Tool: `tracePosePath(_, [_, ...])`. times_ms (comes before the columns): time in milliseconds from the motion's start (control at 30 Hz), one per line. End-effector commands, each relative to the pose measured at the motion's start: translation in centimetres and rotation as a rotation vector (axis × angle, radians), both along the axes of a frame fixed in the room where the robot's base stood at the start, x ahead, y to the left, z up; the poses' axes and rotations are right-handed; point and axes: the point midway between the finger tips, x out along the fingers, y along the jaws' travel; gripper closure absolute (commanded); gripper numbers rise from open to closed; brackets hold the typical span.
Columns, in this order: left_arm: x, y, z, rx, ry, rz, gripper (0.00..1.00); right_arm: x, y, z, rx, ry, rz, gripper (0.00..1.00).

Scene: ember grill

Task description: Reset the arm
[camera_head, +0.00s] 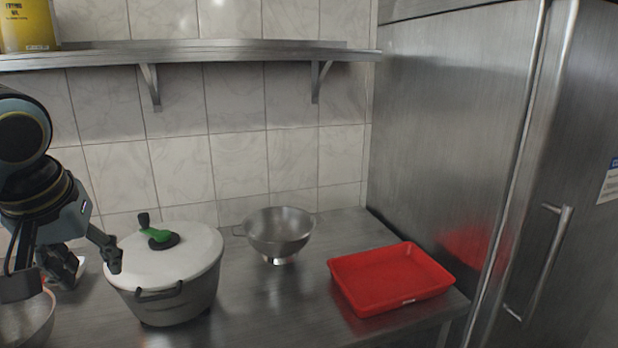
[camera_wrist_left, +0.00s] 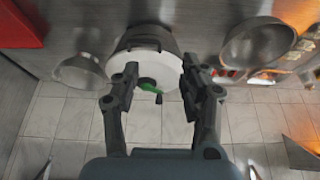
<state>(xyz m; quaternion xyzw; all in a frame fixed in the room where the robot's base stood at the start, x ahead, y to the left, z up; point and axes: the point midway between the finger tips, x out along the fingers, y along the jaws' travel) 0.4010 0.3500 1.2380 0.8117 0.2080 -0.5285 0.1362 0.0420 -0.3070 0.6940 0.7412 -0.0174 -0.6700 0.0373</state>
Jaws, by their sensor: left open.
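My left gripper (camera_head: 92,262) is open and empty in the head view, beside and left of a large pot (camera_head: 176,298) with a white lid. One finger shows in front of the lid's left edge. In the left wrist view the two fingers of my left gripper (camera_wrist_left: 158,84) are spread apart, with the pot's white lid (camera_wrist_left: 151,64) and its green handle part (camera_wrist_left: 148,86) seen between them. I cannot tell whether a finger touches the lid. My right gripper is in neither view.
A metal colander (camera_head: 280,232) and a red tray (camera_head: 392,278) stand on the steel counter (camera_head: 262,318). A bowl (camera_head: 28,322) is at the lower left. A wall shelf (camera_head: 200,56) holds a yellow can (camera_head: 27,28). A steel refrigerator (camera_head: 455,120) closes off the right.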

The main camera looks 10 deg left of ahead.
Motion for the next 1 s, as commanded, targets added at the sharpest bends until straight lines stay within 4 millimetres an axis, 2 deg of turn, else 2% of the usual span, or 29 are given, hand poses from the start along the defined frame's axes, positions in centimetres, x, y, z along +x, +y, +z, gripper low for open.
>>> tracePosePath(233, [-0.9, -0.4, -3.4, -0.012, 0.030, -0.001, 0.56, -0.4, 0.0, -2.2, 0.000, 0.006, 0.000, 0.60])
tracePosePath(367, [-1.6, -0.6, -6.0, -0.026, 0.067, 0.006, 0.56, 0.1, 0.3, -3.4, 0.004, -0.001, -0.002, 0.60])
tracePosePath(567, [-2.9, -0.7, -12.2, -0.052, 0.166, 0.036, 0.56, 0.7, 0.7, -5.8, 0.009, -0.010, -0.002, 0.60])
tracePosePath(667, [-3.5, -0.7, -16.5, -0.069, 0.218, 0.054, 0.56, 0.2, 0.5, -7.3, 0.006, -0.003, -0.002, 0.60])
tracePosePath(767, [-4.3, -0.7, -21.9, -0.087, 0.274, 0.069, 0.56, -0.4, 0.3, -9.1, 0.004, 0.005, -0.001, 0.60])
tracePosePath(867, [-5.7, -0.7, -29.1, -0.106, 0.337, 0.076, 0.56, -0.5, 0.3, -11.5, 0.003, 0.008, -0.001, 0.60])
tracePosePath(900, [-6.4, -0.7, -32.5, -0.114, 0.362, 0.077, 0.56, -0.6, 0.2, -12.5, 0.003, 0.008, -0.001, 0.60])
tracePosePath(967, [-7.7, -0.7, -37.5, -0.122, 0.395, 0.073, 0.56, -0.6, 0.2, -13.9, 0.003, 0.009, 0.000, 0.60])
tracePosePath(1000, [-8.7, -0.8, -40.7, -0.127, 0.416, 0.067, 0.56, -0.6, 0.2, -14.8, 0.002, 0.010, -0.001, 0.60])
